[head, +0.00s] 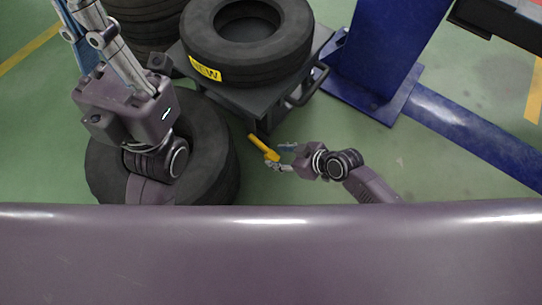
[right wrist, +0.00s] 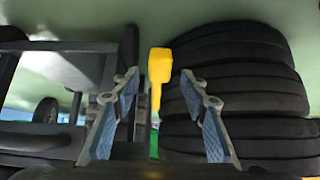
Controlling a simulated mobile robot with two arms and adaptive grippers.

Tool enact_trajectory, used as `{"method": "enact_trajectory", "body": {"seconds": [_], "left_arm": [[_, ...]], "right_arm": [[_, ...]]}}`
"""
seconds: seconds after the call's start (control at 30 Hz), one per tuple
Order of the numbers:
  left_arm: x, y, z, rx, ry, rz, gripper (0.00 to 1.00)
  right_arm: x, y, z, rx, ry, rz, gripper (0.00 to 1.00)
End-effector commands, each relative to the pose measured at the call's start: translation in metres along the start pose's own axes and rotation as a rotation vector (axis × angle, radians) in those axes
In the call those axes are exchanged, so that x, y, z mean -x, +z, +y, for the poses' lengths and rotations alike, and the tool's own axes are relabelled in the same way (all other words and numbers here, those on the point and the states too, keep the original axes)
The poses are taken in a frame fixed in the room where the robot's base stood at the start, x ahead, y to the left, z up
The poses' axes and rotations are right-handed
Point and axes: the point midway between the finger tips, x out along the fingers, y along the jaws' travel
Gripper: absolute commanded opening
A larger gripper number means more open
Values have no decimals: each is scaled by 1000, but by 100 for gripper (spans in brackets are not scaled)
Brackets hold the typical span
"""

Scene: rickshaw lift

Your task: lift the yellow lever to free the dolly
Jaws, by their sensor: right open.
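The yellow lever (head: 264,148) sticks out from the near lower corner of the dark dolly (head: 246,101) in the head view. In the right wrist view the yellow lever (right wrist: 158,72) stands between the two fingers, with its thick end up. My right gripper (head: 284,158) is open at the lever's near end. Its fingers show on both sides of the lever in the right wrist view (right wrist: 160,105); whether they touch it I cannot tell. My left arm reaches up at the upper left; its fingertips are outside the head view.
A tire (head: 248,45) with a yellow "NEW" label lies on the dolly. A tire (head: 215,150) lies on the floor at the left, behind my left arm. Stacked tires (right wrist: 240,95) show in the right wrist view. A blue post (head: 385,60) stands right of the dolly. Green floor (head: 440,165) is clear at the right.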

Motion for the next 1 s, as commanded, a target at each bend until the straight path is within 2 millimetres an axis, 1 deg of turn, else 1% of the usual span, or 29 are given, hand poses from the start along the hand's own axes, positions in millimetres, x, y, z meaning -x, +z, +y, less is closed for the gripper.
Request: {"method": "enact_trajectory", "body": {"seconds": [0.03, 0.1, 0.23, 0.4, 0.67, 1.0], "left_arm": [[2, 0, 0, -2, 6, 18, 0], [-1, 0, 1, -4, 12, 32, 0], [-5, -1, 2, -7, 22, 53, 0], [-9, -1, 2, -9, 27, 64, 0], [-10, -1, 3, -9, 28, 65, 0], [-10, -1, 3, -9, 28, 65, 0]], "right_arm": [[-12, 2, 0, -1, 0, 1, 41], [-22, 2, 0, -1, 0, 1, 41], [-35, 2, 0, -1, 1, 1, 41], [-41, 1, 0, -1, 1, 0, 41], [-41, 0, 0, -1, 1, 0, 40], [-41, 0, 0, -1, 1, 0, 2]]}}
